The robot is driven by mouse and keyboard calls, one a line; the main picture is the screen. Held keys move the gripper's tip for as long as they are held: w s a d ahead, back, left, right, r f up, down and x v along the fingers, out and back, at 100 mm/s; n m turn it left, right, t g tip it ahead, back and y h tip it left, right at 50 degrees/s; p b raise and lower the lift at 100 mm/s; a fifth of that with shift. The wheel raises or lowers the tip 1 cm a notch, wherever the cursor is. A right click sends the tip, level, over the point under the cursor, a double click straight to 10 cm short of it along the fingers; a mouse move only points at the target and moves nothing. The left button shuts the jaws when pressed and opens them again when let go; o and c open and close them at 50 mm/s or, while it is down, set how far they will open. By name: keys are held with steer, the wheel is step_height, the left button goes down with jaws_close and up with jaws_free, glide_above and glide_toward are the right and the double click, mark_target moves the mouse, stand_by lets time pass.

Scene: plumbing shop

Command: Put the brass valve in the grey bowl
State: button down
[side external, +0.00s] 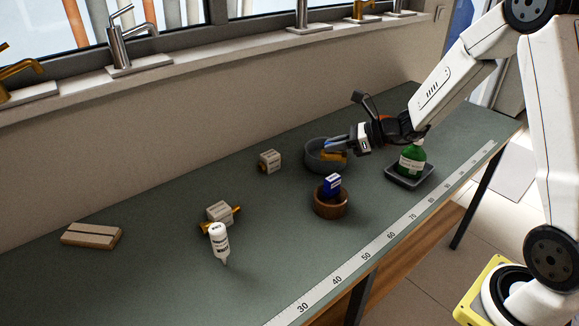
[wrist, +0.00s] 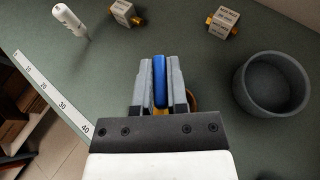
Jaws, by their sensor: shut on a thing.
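My gripper (side external: 330,145) is shut on the brass valve (side external: 335,155), holding it in the air by its blue lever. In the wrist view my gripper (wrist: 160,90) has the blue lever upright between its fingers, and a little of the valve's brass (wrist: 160,112) shows; the rest is hidden. The grey bowl (side external: 311,158) lies behind the valve in the side view. In the wrist view the grey bowl (wrist: 245,88) stands to the right of my gripper, apart from it, and looks empty.
A wooden bowl (side external: 330,209) holding a blue box (side external: 332,184) stands in front of the grey bowl. A green bottle (side external: 411,160) stands on a dark tray (side external: 409,182). Labelled blocks (side external: 219,211) (side external: 269,161), a white bottle (side external: 219,242) and a wooden block (side external: 91,236) are farther left.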

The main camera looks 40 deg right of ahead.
steer(key=d+r+m+t+h, duration=0.2)
steer(key=d+r+m+h, duration=0.1)
steer(key=d, duration=0.8)
steer(key=shift+s+d+m, duration=0.15)
steer(key=shift+m, duration=0.15)
steer(key=w+d+f, duration=0.3)
steer(key=w+f, duration=0.6)
steer(key=w, duration=0.4)
steer(key=shift+d, duration=0.2)
steer(key=shift+f, duration=0.1)
steer(key=shift+f, duration=0.1)
steer(key=shift+w+f, duration=0.15)
steer(key=shift+f, duration=0.75)
steer(key=shift+w+f, duration=0.1)
steer(key=shift+f, duration=0.75)
